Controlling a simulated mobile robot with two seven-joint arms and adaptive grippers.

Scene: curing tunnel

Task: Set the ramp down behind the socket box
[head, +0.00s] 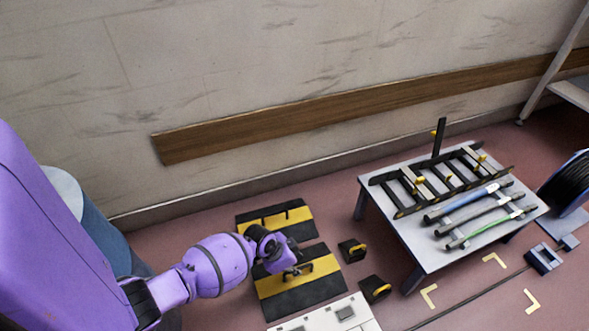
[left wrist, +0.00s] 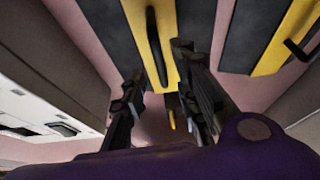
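Two black ramps with a yellow band and a black handle lie on the floor by the wall: a far ramp (head: 300,214) and a near ramp (head: 328,264). My left gripper (head: 288,268) is over the near ramp, close to its handle. In the left wrist view the left gripper (left wrist: 158,72) is open. The near ramp's handle (left wrist: 154,40) shows between the fingers, ungripped. The far ramp (left wrist: 285,38) is at the right there. A small grey-blue box (head: 543,258), maybe the socket box, sits on the floor at the right. My right gripper is out of view.
A grey table (head: 416,262) carries a black rack and several tubes. A white panelled box (head: 345,316) is at the bottom. A cable (head: 470,296) and yellow corner marks (head: 494,260) lie on the floor.

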